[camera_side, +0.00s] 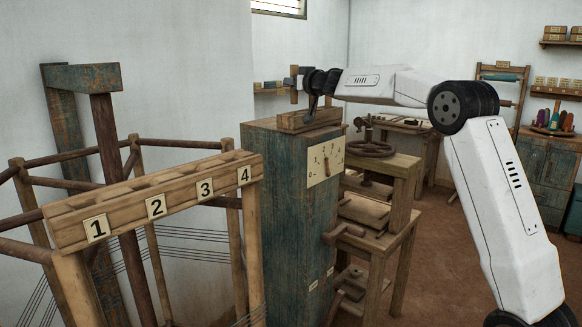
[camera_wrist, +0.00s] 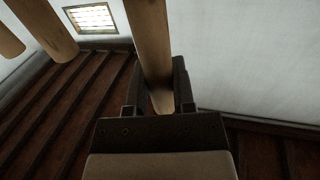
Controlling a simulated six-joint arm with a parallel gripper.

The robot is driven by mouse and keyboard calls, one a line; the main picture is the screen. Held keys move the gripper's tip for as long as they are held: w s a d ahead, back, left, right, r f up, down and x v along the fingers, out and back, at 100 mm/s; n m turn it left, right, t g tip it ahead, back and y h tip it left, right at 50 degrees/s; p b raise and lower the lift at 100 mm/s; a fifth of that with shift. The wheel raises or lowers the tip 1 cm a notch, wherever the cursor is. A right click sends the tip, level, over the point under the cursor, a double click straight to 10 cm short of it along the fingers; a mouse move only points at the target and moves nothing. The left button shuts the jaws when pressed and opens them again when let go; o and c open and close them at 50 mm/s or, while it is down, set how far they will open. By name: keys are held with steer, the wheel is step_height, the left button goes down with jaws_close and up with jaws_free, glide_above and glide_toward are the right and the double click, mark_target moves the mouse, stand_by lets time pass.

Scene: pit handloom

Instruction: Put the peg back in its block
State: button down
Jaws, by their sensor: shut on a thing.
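My gripper (camera_side: 313,97) is above the top of a tall blue-green cabinet (camera_side: 288,190), close to a small wooden block (camera_side: 309,120) lying there. In the wrist view its two dark jaws (camera_wrist: 160,92) are shut on a light brown wooden peg (camera_wrist: 149,38). The peg runs from between the jaws up past the top edge of that view. A long wooden block (camera_side: 150,196) with number plates 1 to 4 stands at the left. I cannot tell which block the peg belongs to.
Wooden posts and rails (camera_side: 108,140) with threads stand at the left. A dial plate (camera_side: 326,162) and a wooden handle (camera_side: 344,232) are on the cabinet. A bench with a handwheel (camera_side: 371,149) stands behind it. More wooden rods (camera_wrist: 45,28) show at the wrist view's upper left.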

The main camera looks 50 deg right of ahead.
mark_target(297, 95)
steer(key=shift+f, duration=2)
steer(key=shift+s+d+f, duration=0.1)
steer(key=shift+f, duration=1.2)
steer(key=shift+c, duration=1.8)
jaws_free()
steer(key=shift+f, duration=0.1)
steer(key=shift+s, duration=0.3)
steer(key=s+a+r, duration=0.1)
steer(key=s+a, duration=0.1)
steer(key=s, duration=0.4)
steer(key=shift+s+a+r, duration=0.35)
steer(key=shift+s+a, duration=0.05)
